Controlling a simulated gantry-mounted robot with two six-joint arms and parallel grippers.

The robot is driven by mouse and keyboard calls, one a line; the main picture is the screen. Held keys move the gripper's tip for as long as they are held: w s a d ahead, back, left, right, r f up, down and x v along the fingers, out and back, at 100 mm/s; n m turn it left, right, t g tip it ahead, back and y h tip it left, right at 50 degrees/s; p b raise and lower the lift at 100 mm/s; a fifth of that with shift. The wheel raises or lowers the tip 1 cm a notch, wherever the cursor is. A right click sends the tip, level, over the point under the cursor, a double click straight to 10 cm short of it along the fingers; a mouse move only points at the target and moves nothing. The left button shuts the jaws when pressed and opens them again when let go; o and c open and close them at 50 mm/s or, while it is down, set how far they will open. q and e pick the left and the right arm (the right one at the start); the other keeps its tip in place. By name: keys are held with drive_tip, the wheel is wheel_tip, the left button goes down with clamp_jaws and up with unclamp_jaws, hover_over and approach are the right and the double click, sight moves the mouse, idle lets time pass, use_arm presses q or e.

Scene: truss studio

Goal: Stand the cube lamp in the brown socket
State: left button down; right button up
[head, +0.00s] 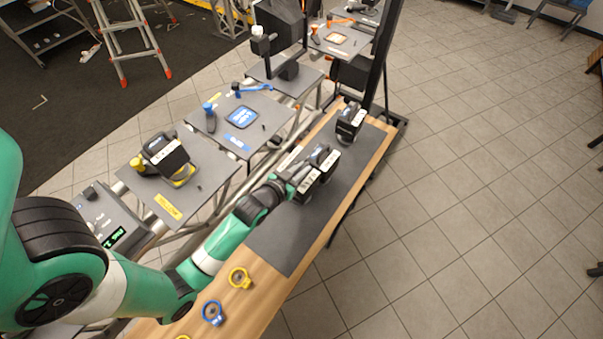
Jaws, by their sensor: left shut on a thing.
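My left gripper (293,181) is over the dark mat on the wooden bench, shut on a black boxy lamp with a white label (309,186). Whether this lamp touches the mat cannot be told. A second black boxy lamp (325,157) stands close behind it, and a third (350,122) stands farther back on the mat. Which of them is the cube lamp is too small to read. An orange-brown outlined socket (336,38) is on a far grey plate and looks empty. My right gripper is not in view.
Nearer plates on the truss hold a blue-outlined socket (242,116) and a black lamp (165,158) in yellow fittings. A large black fixture (281,24) stands between the blue and orange-brown stations. Yellow (240,277) and blue (213,312) rings lie on the bench's near end.

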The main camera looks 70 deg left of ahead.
use_arm(q)
wheel_tip(320, 180, down, 2)
drive_tip(key=shift+r, duration=0.1)
drive_tip(key=c, duration=1.3)
unclamp_jaws()
drive_tip(key=shift+f, duration=0.2)
drive_tip(key=o, duration=0.4)
drive_tip(key=shift+o, duration=0.2)
drive_tip(key=shift+s+d+r, duration=0.1)
drive_tip(key=shift+s+r, duration=0.05)
drive_tip(key=shift+r, duration=0.05)
drive_tip(key=p+v, duration=0.1)
drive_tip(key=v, duration=1)
drive_tip(key=shift+s+p, duration=0.3)
drive_tip(key=shift+p, duration=0.1)
